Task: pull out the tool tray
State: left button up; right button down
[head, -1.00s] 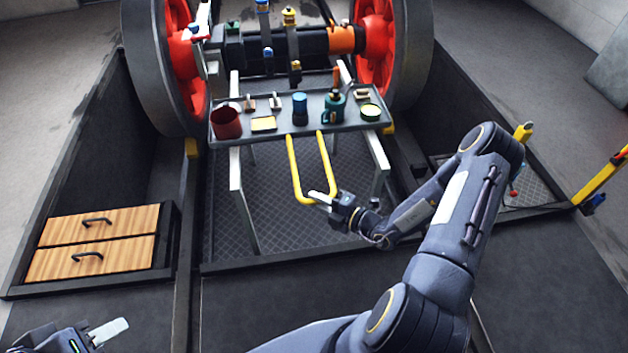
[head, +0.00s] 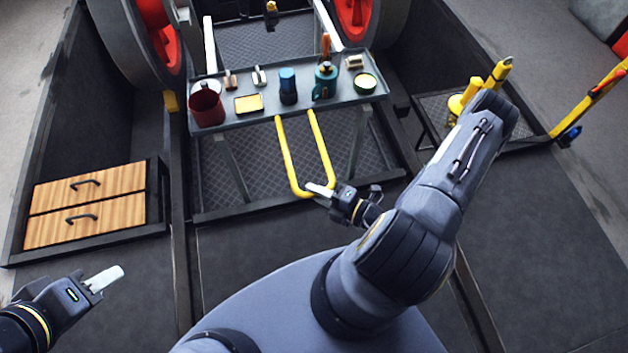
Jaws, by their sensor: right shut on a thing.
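The grey tool tray (head: 226,122) stands out on its legs in the middle of the view, over a dark checkered floor. A yellow U-shaped handle (head: 288,158) reaches from its front edge towards me. My right gripper (head: 322,190) is shut on the closed end of this handle, at its lower right corner.
A wooden drawer unit (head: 88,205) stands at left in a dark tray. Red wheels (head: 352,18) are behind the tool tray. A yellow lever (head: 498,74) and a yellow bar (head: 590,100) are at right. The dark floor in front is mostly clear.

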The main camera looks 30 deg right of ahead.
jog(key=shift+s+a+r, duration=0.1)
jog(key=shift+s+r, duration=0.1)
jog(key=shift+s, duration=0.1)
jog(key=c, duration=1.4)
grip_release()
jog(key=shift+f, duration=0.1)
jog(key=shift+o, duration=0.2)
jog(key=shift+s, duration=0.1)
jog(key=p+v, duration=0.1)
jog(key=v, duration=0.6)
jog(key=shift+s+d, duration=0.2)
jog(key=shift+s, duration=0.1)
